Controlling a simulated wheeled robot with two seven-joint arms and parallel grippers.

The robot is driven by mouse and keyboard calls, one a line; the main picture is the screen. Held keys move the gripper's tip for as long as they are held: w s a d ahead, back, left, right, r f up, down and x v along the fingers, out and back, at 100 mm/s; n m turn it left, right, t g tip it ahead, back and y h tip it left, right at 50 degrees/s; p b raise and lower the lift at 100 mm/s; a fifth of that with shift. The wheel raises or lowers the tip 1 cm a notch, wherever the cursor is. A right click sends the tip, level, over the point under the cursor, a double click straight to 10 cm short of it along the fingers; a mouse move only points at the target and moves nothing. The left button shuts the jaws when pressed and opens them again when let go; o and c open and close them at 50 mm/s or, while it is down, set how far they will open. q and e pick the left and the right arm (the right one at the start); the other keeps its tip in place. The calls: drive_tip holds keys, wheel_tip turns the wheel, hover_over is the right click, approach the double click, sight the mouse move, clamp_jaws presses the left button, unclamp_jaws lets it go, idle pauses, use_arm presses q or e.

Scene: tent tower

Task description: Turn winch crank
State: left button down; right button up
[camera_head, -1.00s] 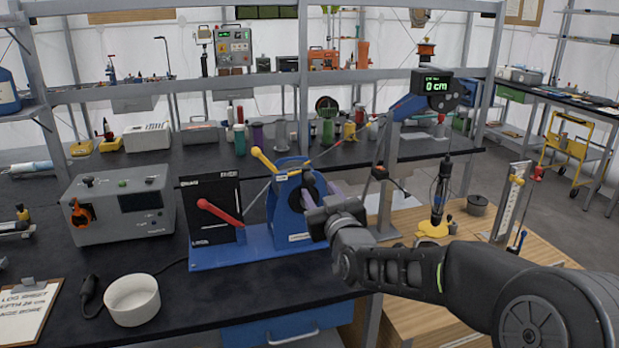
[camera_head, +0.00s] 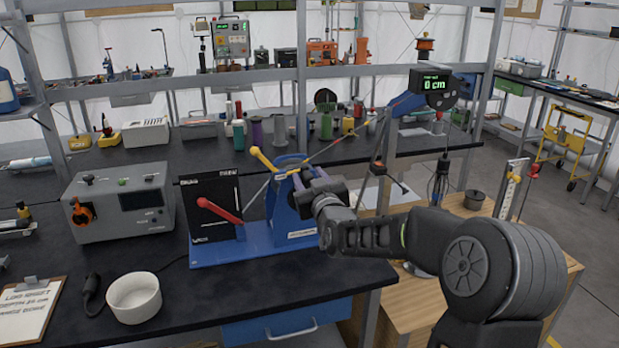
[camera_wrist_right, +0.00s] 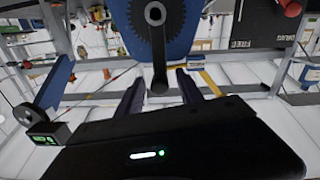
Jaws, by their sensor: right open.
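The blue winch (camera_head: 283,215) stands on a blue base plate on the dark bench, left of my right arm. In the right wrist view its dark toothed wheel (camera_wrist_right: 152,40) and a dark crank arm (camera_wrist_right: 160,75) show close up. My right gripper (camera_wrist_right: 159,80) is open, with one finger on each side of the crank arm's end. Whether a finger touches it I cannot tell. In the head view my right gripper (camera_head: 305,182) covers the winch's near right side and hides the crank. My left gripper is not in view.
A black panel with a red lever (camera_head: 218,210) and a yellow-handled lever (camera_head: 262,158) are left of the winch. A depth display (camera_head: 437,85) reads 0 cm. A grey box (camera_head: 120,203), a white bowl (camera_head: 134,298) and a clipboard (camera_head: 28,310) occupy the bench's left.

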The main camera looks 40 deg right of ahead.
clamp_jaws()
idle(0.3)
idle(1.1)
